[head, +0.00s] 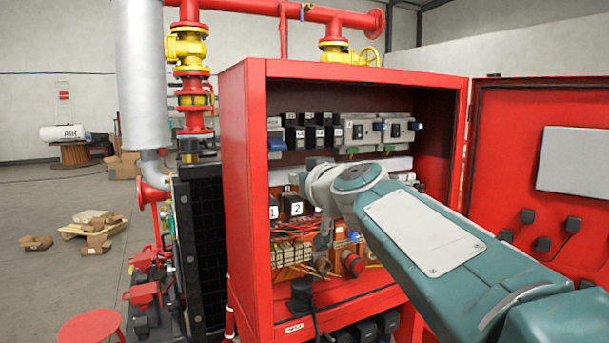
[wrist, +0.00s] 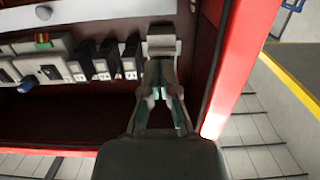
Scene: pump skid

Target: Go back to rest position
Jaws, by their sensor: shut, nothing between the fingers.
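My gripper (wrist: 162,72) is shut and empty in the wrist view. Its narrow grey fingers with teal inner parts point towards a pale block (wrist: 162,42) at the end of a row of dark switch modules. I cannot tell whether the tips touch that block. In the head view my teal arm reaches from the lower right into the open red cabinet (head: 257,190). The wrist is in front of the middle row, beside the modules marked 1 and 2 (head: 291,206). The gripper there is partly lost against the wiring.
The cabinet door (head: 545,130) stands open on the right, close to my arm. An upper row of breakers (head: 375,130) and lower wiring (head: 292,252) fill the cabinet. Red pipes with yellow valves (head: 187,48) rise behind it. Floor at the left holds a pallet and boxes (head: 93,226).

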